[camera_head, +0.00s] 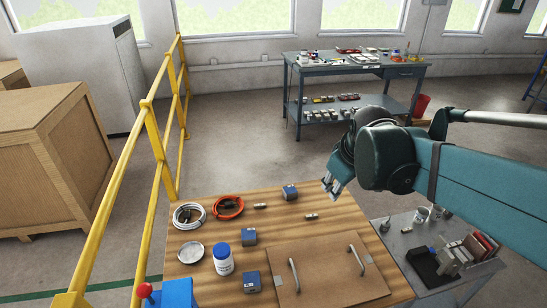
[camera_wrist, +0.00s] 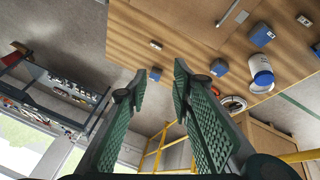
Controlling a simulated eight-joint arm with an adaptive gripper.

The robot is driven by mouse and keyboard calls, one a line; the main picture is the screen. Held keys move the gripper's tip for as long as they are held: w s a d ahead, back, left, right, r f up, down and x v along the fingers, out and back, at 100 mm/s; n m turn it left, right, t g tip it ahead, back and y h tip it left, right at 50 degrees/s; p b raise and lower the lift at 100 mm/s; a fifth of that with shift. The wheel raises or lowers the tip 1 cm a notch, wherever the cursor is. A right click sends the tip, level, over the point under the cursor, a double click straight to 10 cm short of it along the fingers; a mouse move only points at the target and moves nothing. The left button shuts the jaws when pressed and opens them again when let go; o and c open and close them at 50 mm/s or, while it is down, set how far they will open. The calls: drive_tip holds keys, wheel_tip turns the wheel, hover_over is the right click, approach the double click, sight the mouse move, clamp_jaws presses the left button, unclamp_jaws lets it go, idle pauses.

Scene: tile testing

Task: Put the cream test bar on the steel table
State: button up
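Two small pale bars lie on the wooden table: one left of centre (camera_head: 260,206) and one further right (camera_head: 311,216). They are too small for me to tell surely which is the cream test bar. One small pale bar also shows in the wrist view (camera_wrist: 156,45). A grey metal-topped table (camera_head: 399,231), which looks like the steel table, stands against the right side of the wooden table. My gripper (camera_head: 333,187) is above the far right part of the wooden table, apart from the bars. In the wrist view its green fingers (camera_wrist: 156,92) are open and empty.
The grey table carries cups and a black holder (camera_head: 433,265). A yellow railing (camera_head: 153,130) stands left.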

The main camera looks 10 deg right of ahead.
drive_tip(key=s+a+f+m+t+y, duration=0.1)
drive_tip(key=s+a+m, duration=0.3)
drive_tip(key=s+a, duration=0.6)
drive_tip(key=shift+s+a+f+m+t, duration=0.3)
drive_tip(key=shift+s+f+t, duration=0.15)
drive_tip(key=shift+s, duration=0.7)
drive_tip(key=shift+o, duration=0.2)
